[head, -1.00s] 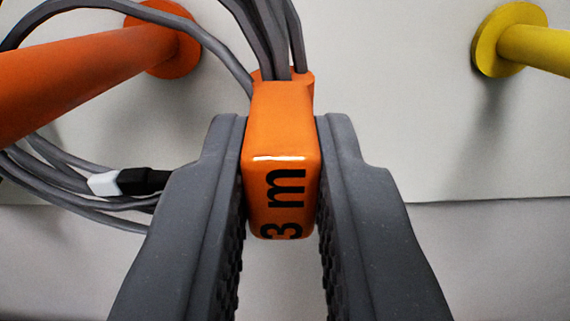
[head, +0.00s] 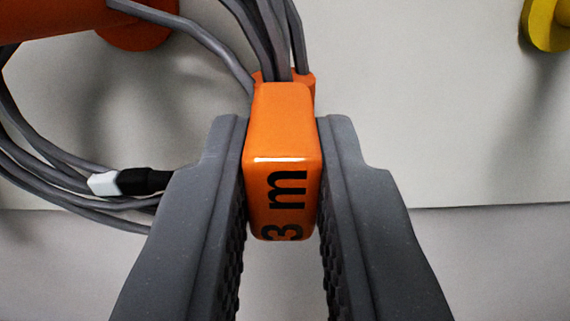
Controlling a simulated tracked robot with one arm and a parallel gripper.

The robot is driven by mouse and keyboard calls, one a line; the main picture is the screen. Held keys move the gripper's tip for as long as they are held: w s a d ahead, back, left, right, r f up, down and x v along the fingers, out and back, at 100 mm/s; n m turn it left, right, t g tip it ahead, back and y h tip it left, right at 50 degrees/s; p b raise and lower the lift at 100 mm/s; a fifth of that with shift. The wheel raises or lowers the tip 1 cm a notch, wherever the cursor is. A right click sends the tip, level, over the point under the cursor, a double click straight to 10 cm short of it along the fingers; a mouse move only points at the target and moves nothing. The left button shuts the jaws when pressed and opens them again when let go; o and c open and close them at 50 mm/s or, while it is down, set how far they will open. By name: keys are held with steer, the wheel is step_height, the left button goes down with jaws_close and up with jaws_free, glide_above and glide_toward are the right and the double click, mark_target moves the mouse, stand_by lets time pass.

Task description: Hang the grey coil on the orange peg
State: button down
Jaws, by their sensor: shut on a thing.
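My gripper (head: 282,190) is shut on the orange tag (head: 283,135) marked "3 m", at the centre of the head view. Strands of the grey coil (head: 50,172) rise from the tag out of the top edge and also curve down at the left. A black and white cable end (head: 125,182) shows beside the left finger. The orange peg (head: 45,18) is at the upper left. One grey strand crosses in front of its round base, while the peg covers strands farther left. The peg appears to pass through the loop, but the loop's top is out of view.
The pegs stand out from a pale wall panel (head: 430,130). A yellow peg (head: 548,25) is partly visible at the upper right.

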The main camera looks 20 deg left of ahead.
steer(key=shift+f, duration=0.2)
steer(key=c, duration=1.3)
jaws_free()
steer(key=shift+s+d, duration=0.1)
steer(key=b+v, duration=0.2)
steer(key=v, duration=1.1)
steer(key=shift+s+d+r, duration=0.1)
steer(key=shift+s, duration=0.15)
